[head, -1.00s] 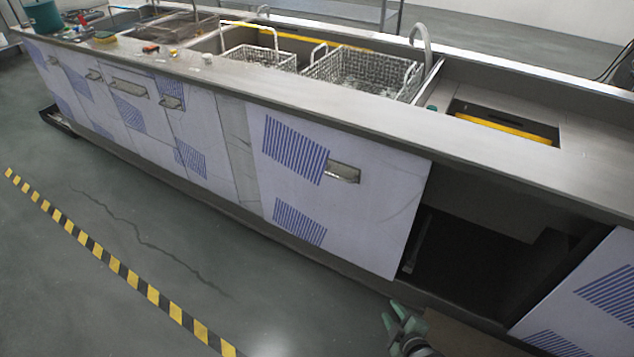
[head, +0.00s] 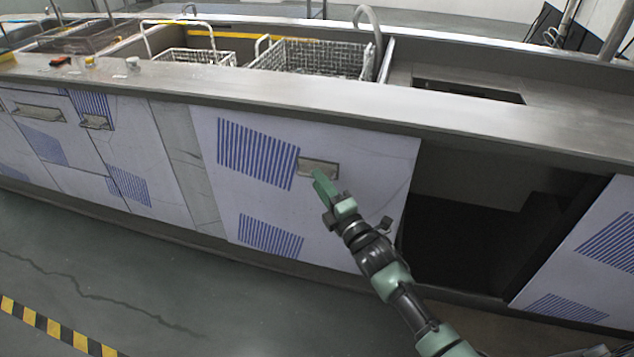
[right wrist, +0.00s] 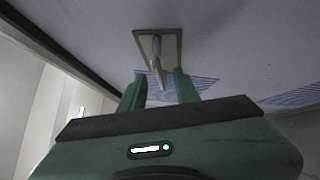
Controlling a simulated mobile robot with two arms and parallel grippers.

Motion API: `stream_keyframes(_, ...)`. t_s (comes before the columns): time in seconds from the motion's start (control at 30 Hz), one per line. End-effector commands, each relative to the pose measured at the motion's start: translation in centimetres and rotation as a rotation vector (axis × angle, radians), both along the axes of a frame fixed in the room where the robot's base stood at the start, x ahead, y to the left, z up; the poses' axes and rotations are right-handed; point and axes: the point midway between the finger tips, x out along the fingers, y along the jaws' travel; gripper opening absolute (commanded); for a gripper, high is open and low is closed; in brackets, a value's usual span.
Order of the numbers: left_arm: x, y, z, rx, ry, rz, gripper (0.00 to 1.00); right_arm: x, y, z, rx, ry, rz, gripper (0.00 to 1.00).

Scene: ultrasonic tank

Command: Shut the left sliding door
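The left sliding door (head: 350,215) is a pale lilac panel with two blue striped patches. A dark opening (head: 470,230) lies to its right, before another striped panel (head: 590,265). The door's metal handle (head: 322,167) is near the middle of its upper part. My right gripper (head: 325,185) is just in front of and below the handle in the head view. In the right wrist view, its two green fingers (right wrist: 159,84) are apart, with the handle bar (right wrist: 157,62) reaching toward the gap between them. I cannot tell if they touch it. My left gripper is out of view.
A steel counter (head: 250,92) runs above the doors, with wire baskets (head: 315,57) in the tanks behind. More striped panels with handles stand to the left. The grey floor (head: 130,265) in front is free, with yellow-black tape (head: 55,330) at lower left.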

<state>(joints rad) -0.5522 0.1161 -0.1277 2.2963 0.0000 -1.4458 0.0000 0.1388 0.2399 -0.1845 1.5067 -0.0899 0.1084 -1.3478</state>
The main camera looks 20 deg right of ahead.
Motion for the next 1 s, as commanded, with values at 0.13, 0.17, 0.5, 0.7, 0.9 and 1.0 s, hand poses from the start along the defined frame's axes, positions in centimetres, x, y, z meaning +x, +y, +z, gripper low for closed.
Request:
stream_keyframes(0.13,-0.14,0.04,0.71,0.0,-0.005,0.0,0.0,1.23,0.23,0.08,0.001,0.001,-0.001,0.32)
stream_keyframes(0.17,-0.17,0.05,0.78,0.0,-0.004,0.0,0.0,1.34,0.25,0.1,0.001,0.001,-0.001,0.32)
stream_keyframes(0.5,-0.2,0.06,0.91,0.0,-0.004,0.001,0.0,1.46,0.28,0.14,0.001,0.002,0.0,0.12)
stream_keyframes(0.7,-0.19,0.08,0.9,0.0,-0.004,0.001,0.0,1.44,0.27,0.13,0.001,0.002,0.0,0.0)
stream_keyframes(0.9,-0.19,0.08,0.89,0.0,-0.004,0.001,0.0,1.43,0.26,0.12,0.001,0.002,0.0,0.0)
stream_keyframes(1.0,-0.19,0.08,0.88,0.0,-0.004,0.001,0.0,1.44,0.26,0.11,0.001,0.002,0.0,0.0)
